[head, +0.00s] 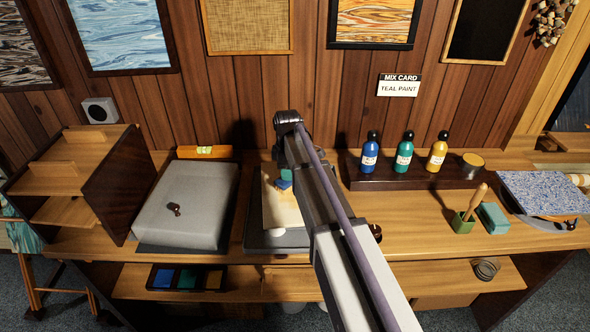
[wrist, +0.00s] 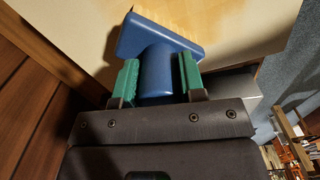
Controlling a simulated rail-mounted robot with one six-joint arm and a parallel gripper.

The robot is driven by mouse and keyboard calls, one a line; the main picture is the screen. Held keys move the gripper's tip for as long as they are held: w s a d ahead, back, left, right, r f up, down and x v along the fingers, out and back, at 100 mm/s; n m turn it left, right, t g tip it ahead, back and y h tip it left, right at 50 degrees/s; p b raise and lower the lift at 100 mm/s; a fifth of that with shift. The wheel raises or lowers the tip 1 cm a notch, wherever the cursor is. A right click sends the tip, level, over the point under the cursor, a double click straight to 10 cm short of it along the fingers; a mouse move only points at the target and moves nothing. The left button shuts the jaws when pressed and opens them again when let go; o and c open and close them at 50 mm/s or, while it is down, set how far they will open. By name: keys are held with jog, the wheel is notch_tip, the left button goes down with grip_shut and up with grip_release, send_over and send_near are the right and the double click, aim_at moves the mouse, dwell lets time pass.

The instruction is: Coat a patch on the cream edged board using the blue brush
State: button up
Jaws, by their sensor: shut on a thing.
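The cream edged board (head: 286,216) lies on a dark tray (head: 262,240) in the middle of the bench, partly hidden by my arm. In the wrist view its pale face (wrist: 225,25) fills the top, with a brownish patch (wrist: 185,12) near the top edge. My gripper (wrist: 158,82) has its green fingers shut on the blue brush (wrist: 157,45), one on each side of the handle. The brush's wide head points to the board and overlaps it in view; I cannot tell if it touches. In the head view my gripper (head: 286,178) is over the board's upper part.
Blue, teal and yellow bottles (head: 404,155) stand on a dark riser at right. A grey box (head: 188,203) is left of the tray, beside wooden shelves (head: 75,180). A green pot (head: 463,222) and teal block (head: 493,218) stand at right. A wall card (head: 399,85) reads "MIX CARD TEAL PAINT".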

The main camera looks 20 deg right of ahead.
jog(key=shift+w+a+f, duration=0.1)
jog(key=shift+w+a, duration=0.1)
jog(key=shift+a, duration=0.8)
jog(key=shift+w+a, duration=0.15)
jog(key=shift+a, duration=0.8)
jog(key=shift+w+d, duration=0.25)
jog(key=shift+w, duration=1)
jog(key=shift+s+d, duration=0.45)
jog(key=shift+d, duration=1.5)
jog(key=shift+s+d, duration=0.4)
jog(key=shift+d, duration=1.6)
jog(key=shift+s+d, duration=0.45)
jog(key=shift+d, duration=1.5)
jog(key=shift+w+d, duration=0.25)
jog(key=shift+w, duration=0.95)
jog(key=shift+w+a, duration=0.35)
jog(key=shift+a, duration=1.6)
jog(key=shift+w+a, duration=0.4)
jog(key=shift+a, duration=1.6)
jog(key=shift+w+a, duration=0.35)
jog(key=shift+a, duration=1.6)
notch_tip(320, 180, up, 6)
jog(key=p, duration=0.5)
jog(key=shift+p, duration=0.4)
